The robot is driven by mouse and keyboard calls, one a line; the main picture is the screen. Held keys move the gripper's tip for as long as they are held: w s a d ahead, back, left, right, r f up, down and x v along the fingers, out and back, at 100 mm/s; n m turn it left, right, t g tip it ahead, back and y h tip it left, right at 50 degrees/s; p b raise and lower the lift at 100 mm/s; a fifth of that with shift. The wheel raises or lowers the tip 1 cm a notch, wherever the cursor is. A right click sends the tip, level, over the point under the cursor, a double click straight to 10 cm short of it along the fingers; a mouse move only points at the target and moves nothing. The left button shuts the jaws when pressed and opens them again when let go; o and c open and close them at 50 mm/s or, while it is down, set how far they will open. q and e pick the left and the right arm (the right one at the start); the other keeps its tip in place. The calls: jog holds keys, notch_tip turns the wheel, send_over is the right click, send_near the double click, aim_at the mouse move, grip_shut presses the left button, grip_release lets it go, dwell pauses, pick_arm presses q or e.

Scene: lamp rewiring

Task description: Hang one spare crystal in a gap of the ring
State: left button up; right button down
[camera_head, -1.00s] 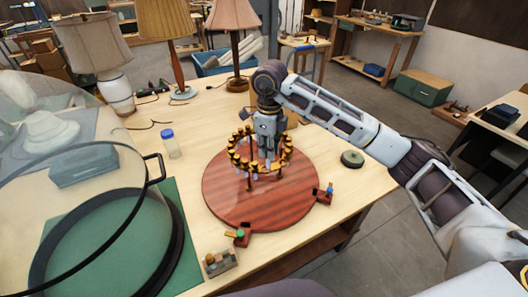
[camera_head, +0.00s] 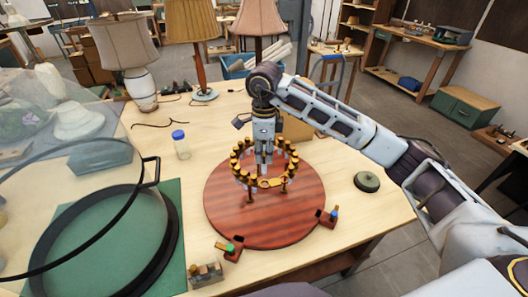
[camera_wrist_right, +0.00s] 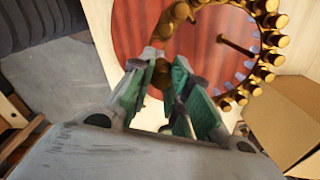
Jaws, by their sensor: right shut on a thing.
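The ring (camera_head: 270,182) is a gold hoop with several gold-capped, pale crystals, standing on thin posts above a round red-brown wooden board (camera_head: 265,225). A bare flat gold stretch shows at its near side. My right gripper (camera_head: 265,170) points down at the ring, its fingers within or just behind the hoop in the head view. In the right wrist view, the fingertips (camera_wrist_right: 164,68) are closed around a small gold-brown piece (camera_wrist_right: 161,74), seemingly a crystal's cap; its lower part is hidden. The ring (camera_wrist_right: 262,62) shows just beyond the fingertips there. My left gripper is out of view.
A blue-capped jar (camera_head: 181,146), lamps (camera_head: 196,52) and a small pin block (camera_head: 205,274) stand around. A cardboard box (camera_head: 297,128) stands behind the gripper.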

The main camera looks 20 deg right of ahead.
jog(key=shift+s+n, duration=0.1)
jog(key=shift+n, duration=0.4)
jog(key=shift+s+a+n, duration=0.1)
jog(key=shift+n, duration=0.2)
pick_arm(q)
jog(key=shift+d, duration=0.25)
pick_arm(e)
jog(key=shift+n, duration=0.7)
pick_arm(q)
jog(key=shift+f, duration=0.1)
pick_arm(e)
jog(key=shift+f, duration=0.15)
jog(key=shift+f+b, duration=1.6)
jog(key=shift+f, duration=2.15)
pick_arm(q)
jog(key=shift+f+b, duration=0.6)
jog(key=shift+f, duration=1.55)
pick_arm(e)
jog(key=shift+f, duration=0.55)
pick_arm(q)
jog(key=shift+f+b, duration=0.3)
